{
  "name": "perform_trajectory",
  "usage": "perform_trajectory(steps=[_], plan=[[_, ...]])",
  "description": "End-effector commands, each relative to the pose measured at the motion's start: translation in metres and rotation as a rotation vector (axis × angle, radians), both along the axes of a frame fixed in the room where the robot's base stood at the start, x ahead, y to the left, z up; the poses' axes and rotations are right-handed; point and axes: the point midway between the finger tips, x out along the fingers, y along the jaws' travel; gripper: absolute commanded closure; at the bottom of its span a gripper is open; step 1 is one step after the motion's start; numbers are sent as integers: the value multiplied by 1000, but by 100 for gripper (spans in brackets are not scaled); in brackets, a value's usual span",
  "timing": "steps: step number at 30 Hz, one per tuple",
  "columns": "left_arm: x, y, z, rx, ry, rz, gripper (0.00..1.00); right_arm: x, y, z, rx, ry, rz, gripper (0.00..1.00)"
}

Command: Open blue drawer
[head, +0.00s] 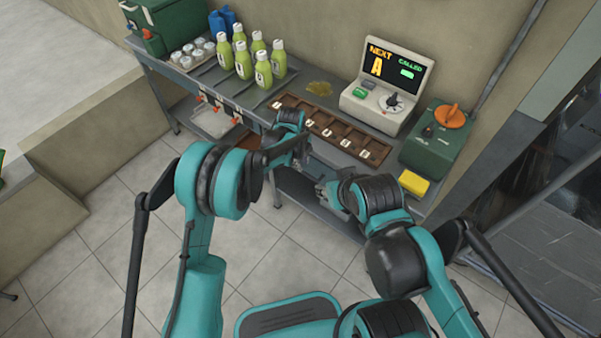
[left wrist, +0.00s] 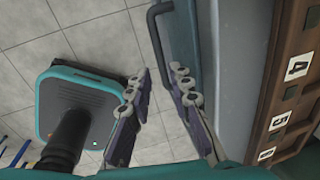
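In the left wrist view, a blue-grey drawer front (left wrist: 181,38) lies along the counter's side, with a dark bar handle (left wrist: 153,28) standing out from it. My left gripper (left wrist: 159,76) is open; its two fingers are apart, and the handle's lower part runs toward the gap between them. I cannot tell whether a finger touches the handle. In the head view my left gripper (head: 288,150) is at the counter's front edge, and my arms hide the drawer. My right gripper (head: 328,188) is just right of it and lower; its fingers are too small to read.
On the counter stand several green bottles (head: 243,60), a brown numbered tray (head: 345,136), a display machine (head: 386,86) and a green box (head: 436,136) with an orange knob. A yellow block (head: 413,183) lies at the right end. The tiled floor (head: 120,215) in front is clear.

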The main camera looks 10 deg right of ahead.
Motion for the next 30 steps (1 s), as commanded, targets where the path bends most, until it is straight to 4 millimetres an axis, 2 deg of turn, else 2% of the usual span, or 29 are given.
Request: perform_trajectory(steps=[1, 6, 12, 21, 22, 24, 30], plan=[[1, -1, -11, 0, 0, 0, 80, 0, 0, -6, 0, 0, 0, 60], [4, -5, -40, -1, -1, 3, 80, 0, 0, -17, 0, 0, 0, 60], [7, -8, -59, -1, -1, 4, 80, 0, 0, -23, 0, 0, 0, 60], [7, -8, -61, -1, -1, 4, 80, 0, 0, -23, 0, 0, 0, 60], [7, -8, -61, -1, -1, 4, 82, 0, 0, -23, 0, 0, 0, 60], [7, -8, -61, -1, -1, 4, 100, 0, 0, -23, 0, 0, 0, 60], [7, -8, -60, -1, -1, 4, 100, 0, 0, -23, 0, 0, 0, 60]])
